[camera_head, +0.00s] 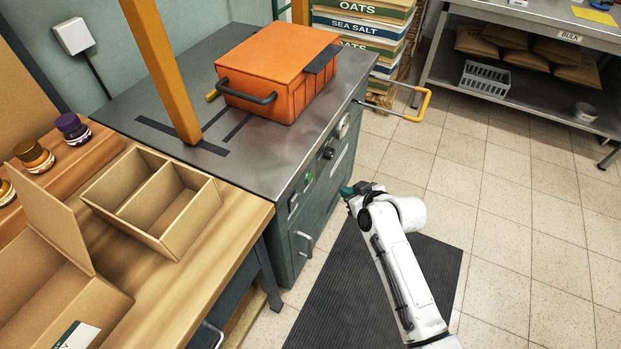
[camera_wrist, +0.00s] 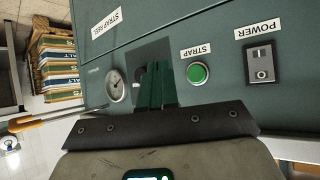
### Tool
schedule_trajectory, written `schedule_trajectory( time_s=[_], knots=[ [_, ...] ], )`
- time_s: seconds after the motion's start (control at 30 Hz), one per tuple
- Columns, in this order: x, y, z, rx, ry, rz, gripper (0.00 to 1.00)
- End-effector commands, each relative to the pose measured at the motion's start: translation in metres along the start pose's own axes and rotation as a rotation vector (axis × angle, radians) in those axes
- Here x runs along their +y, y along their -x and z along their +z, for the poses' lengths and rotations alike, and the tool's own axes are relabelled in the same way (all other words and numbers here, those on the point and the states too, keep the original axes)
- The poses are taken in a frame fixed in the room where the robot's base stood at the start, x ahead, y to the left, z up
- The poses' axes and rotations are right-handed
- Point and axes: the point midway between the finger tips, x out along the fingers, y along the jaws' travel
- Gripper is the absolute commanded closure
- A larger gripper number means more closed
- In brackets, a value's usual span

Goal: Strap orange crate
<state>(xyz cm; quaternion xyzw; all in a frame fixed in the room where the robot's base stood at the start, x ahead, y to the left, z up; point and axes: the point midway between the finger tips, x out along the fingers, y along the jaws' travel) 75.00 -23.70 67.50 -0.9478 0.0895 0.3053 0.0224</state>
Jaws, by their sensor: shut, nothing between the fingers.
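The orange crate (camera_head: 275,68), lid closed, sits on the grey top of the strapping machine (camera_head: 150,100), just behind the orange arch post (camera_head: 165,75). A black handle shows on its near side and a dark flat piece on its right edge. My gripper (camera_head: 350,190) is in front of the machine's front panel. In the wrist view its green fingers (camera_wrist: 158,88) are together and empty, pointing at the panel and partly hiding a dark square with a knob. The green STRAP button (camera_wrist: 197,73) is right of the fingers. The POWER switch (camera_wrist: 262,64) is farther right.
A gauge (camera_wrist: 115,86) sits left of the fingers. A yellow-ended handle (camera_head: 418,106) sticks out at the machine's right. A wooden bench with a divided box (camera_head: 160,232) and jars (camera_head: 72,128) stands at left.

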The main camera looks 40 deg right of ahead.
Motion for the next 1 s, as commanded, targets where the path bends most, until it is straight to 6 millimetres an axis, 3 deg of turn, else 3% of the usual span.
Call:
schedule_trajectory(
  time_s=[0.5,1.0],
  knots=[
    [-0.032,-0.044,-0.032,0.000,0.002,-0.001,1.00],
    [-0.037,-0.051,-0.037,0.000,0.001,0.000,1.00]
  ],
)
